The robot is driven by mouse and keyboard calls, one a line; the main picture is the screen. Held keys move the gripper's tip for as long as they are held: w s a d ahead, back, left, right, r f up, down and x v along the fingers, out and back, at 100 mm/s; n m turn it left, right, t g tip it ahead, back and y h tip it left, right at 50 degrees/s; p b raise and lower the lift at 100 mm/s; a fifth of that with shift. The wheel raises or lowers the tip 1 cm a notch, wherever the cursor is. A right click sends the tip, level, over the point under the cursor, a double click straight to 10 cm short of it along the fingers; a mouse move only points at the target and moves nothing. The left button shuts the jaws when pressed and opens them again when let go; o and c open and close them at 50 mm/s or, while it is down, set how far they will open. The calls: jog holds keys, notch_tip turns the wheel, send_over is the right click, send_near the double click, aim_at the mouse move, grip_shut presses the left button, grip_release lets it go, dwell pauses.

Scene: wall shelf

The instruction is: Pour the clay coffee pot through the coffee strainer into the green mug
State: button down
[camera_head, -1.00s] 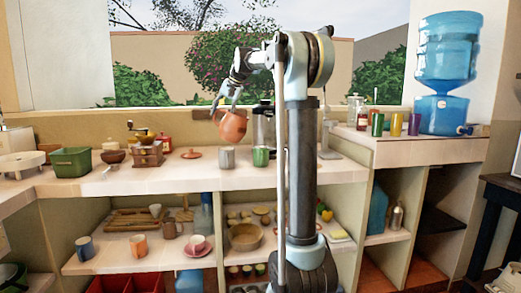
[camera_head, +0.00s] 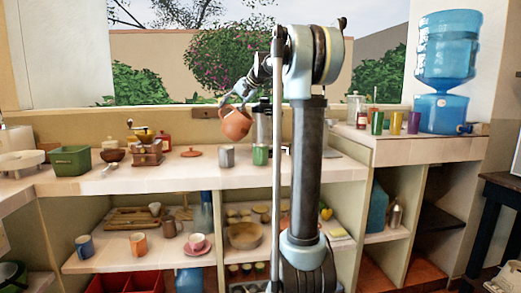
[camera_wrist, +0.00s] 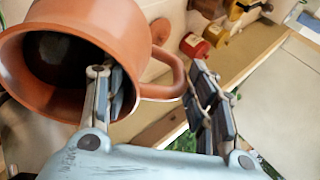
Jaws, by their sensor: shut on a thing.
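The orange-brown clay coffee pot (camera_head: 236,124) is in the air, tilted, above the counter near the green mug. In the wrist view, the pot (camera_wrist: 60,100) shows its dark open mouth and its handle. My gripper (camera_wrist: 150,78) is shut on the pot's wall and handle side, with one finger inside the mouth and the other outside beyond the handle. My gripper also shows at the pot's top in the head view (camera_head: 229,103). The green mug (camera_head: 260,156) stands upright on the counter, below and right of the pot. I cannot make out the coffee strainer for sure.
A grey mug (camera_head: 227,156) stands left of the green mug. A tall metal-and-dark vessel (camera_head: 263,126) stands behind the green mug. A clay lid (camera_head: 192,153) and a coffee grinder (camera_head: 147,153) are further left. Colored cups (camera_head: 395,123) stand on the raised counter at right.

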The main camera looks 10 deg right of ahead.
aim_at(220, 113)
jog(key=shift+s+d+r+y+p, duration=0.1)
jog(key=shift+d+y+p, duration=0.3)
jog(key=shift+p, duration=0.15)
jog(key=shift+s+d+r+y+p, duration=0.1)
jog(key=shift+d+y+p, duration=0.25)
jog(key=shift+p, duration=0.15)
dwell(1.7)
jog(key=shift+s+d+t+y+p, duration=0.1)
jog(key=shift+d+t+y+p, duration=0.4)
jog(key=shift+p, duration=0.7)
dwell(2.3)
jog(key=shift+r, duration=0.1)
